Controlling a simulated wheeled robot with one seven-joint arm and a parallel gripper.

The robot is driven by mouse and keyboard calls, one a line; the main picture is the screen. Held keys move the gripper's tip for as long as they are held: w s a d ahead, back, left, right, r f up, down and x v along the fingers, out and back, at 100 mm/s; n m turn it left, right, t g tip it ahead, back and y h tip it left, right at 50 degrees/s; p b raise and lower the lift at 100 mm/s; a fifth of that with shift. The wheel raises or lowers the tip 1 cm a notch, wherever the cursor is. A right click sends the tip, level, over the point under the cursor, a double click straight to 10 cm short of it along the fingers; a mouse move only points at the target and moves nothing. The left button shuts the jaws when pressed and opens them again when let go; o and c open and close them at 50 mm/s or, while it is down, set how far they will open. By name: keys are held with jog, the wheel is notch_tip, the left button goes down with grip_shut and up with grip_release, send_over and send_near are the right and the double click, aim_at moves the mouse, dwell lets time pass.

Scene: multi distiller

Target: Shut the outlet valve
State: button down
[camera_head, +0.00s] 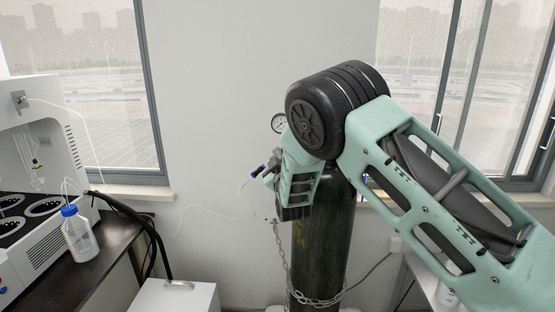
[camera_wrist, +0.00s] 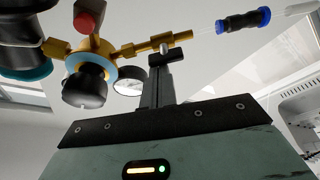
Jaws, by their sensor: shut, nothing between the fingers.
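The gas cylinder (camera_head: 318,250) stands upright against the wall, with its regulator largely hidden behind my arm in the head view. In the wrist view, the brass regulator (camera_wrist: 100,45) has a large black knob (camera_wrist: 85,88) and a brass outlet pipe to the right. The outlet valve's small black handle (camera_wrist: 166,57) sits under this pipe. My gripper (camera_wrist: 158,82) is shut and empty, its fingertips just below the handle; whether they touch it is unclear. In the head view, the fingertips cannot be clearly made out.
A pressure gauge (camera_head: 279,123) and a blue-ended hose connector (camera_head: 257,171) are close to my arm. The connector also shows in the wrist view (camera_wrist: 243,20). A chain (camera_head: 283,262) holds the cylinder. A distiller (camera_head: 35,190) and bottle (camera_head: 78,235) stand on the left bench.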

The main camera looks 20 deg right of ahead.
jog(key=shift+s+d+f+m+h+b, duration=0.1)
jog(key=shift+m+h+b, duration=0.3)
jog(key=shift+m+b, duration=0.95)
jog(key=shift+d+f+m+h+b, duration=0.1)
jog(key=shift+m+h+b, duration=0.4)
jog(key=shift+b, duration=1.55)
jog(key=shift+r+m+b, duration=0.15)
jog(key=shift+m+b, duration=0.3)
